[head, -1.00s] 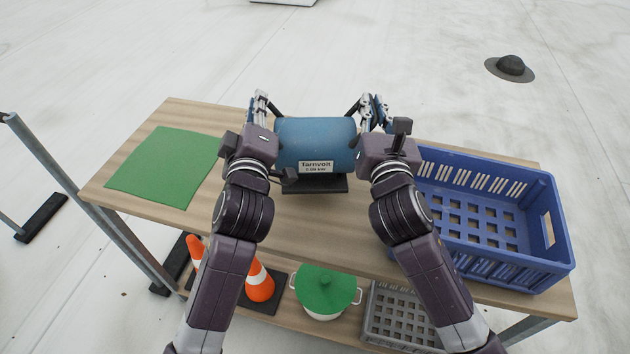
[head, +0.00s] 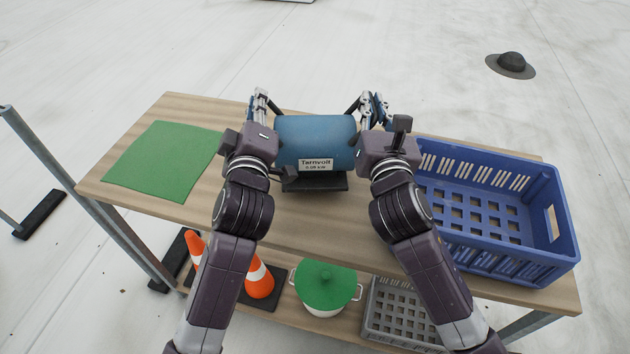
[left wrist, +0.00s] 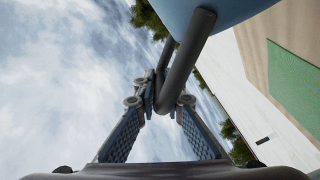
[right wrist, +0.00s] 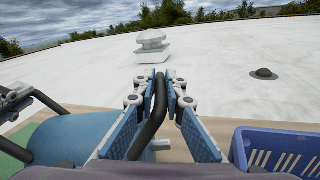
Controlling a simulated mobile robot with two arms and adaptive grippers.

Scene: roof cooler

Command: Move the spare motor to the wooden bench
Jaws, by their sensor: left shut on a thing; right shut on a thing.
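The spare motor (head: 316,140) is a blue cylinder with a white label and a dark base plate, between my two grippers in the head view. It has a dark bar handle on each side. My left gripper (head: 262,103) is shut on the left handle, which shows between its fingers in the left wrist view (left wrist: 172,98). My right gripper (head: 370,104) is shut on the right handle, seen in the right wrist view (right wrist: 152,120). The motor is over the wooden bench (head: 150,222); whether its base touches the top I cannot tell.
A green mat (head: 163,161) lies on the bench's left part. A blue crate (head: 500,258) stands on its right part. On the lower shelf are traffic cones (head: 259,280), a pot with a green lid (head: 326,285) and a grey crate (head: 400,315).

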